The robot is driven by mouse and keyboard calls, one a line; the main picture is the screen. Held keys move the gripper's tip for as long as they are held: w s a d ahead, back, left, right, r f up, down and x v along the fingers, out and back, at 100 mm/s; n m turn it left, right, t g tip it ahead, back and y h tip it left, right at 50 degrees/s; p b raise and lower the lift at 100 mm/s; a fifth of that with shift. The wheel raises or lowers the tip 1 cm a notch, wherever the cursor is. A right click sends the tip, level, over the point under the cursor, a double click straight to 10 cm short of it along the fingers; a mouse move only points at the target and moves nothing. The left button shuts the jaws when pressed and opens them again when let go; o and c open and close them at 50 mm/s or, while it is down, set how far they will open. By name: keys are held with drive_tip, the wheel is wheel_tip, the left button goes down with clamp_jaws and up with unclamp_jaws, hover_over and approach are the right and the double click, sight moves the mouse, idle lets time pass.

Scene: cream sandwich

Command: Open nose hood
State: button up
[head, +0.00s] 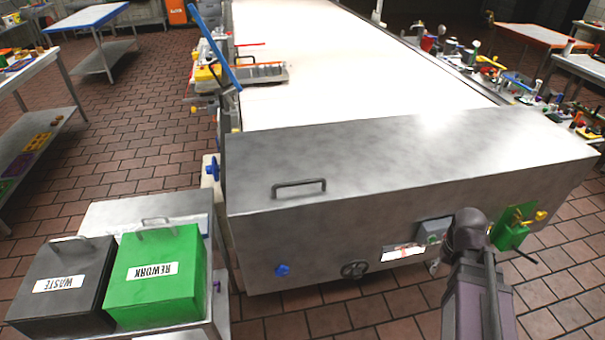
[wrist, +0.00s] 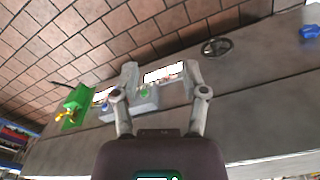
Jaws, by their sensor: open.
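The nose hood (head: 400,150) is a long grey metal cover over the near end of the white conveyor belt. It lies down, with no gap showing along its edge. Its bar handle (head: 299,187) stands on the left part of its top. My gripper (wrist: 159,78) is open and empty in the wrist view, with its fingers spread in front of the machine's front panel. The grey control box (wrist: 147,100) with a green button shows around and below the fingers. In the head view my arm is at the lower right, far from the handle; the fingertips are not clear there.
A handwheel (head: 355,269) and a blue knob (head: 283,270) are on the front panel. A green box (head: 511,234) sticks out at the right. A black WASTE bin (head: 62,300) and a green REWORK bin (head: 157,290) stand left of the hood. A blue lever (head: 214,47) rises beside the belt.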

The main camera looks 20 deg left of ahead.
drive_tip(key=w+a+r+n+p, duration=0.5)
drive_tip(key=a+r+n+p, duration=0.15)
drive_tip(key=a, duration=0.45)
wheel_tip(320, 180, up, 15)
drive_tip(key=n+t+y+p, duration=0.1)
drive_tip(key=n+t+p, duration=0.1)
drive_tip(key=n+p, duration=1.3)
hover_over(298, 182)
drive_tip(key=s+d+b, duration=0.2)
drive_tip(key=n, duration=0.1)
drive_tip(key=shift+s+a, duration=0.2)
drive_tip(key=shift+a, duration=0.05)
drive_tip(key=shift+f, duration=0.15)
drive_tip(key=b+x, duration=1.3)
drive_tip(key=shift+s+a+f, duration=0.15)
drive_tip(key=shift+a+f, duration=0.05)
drive_tip(key=shift+f, duration=0.15)
drive_tip(key=shift+c, duration=0.2)
clamp_jaws()
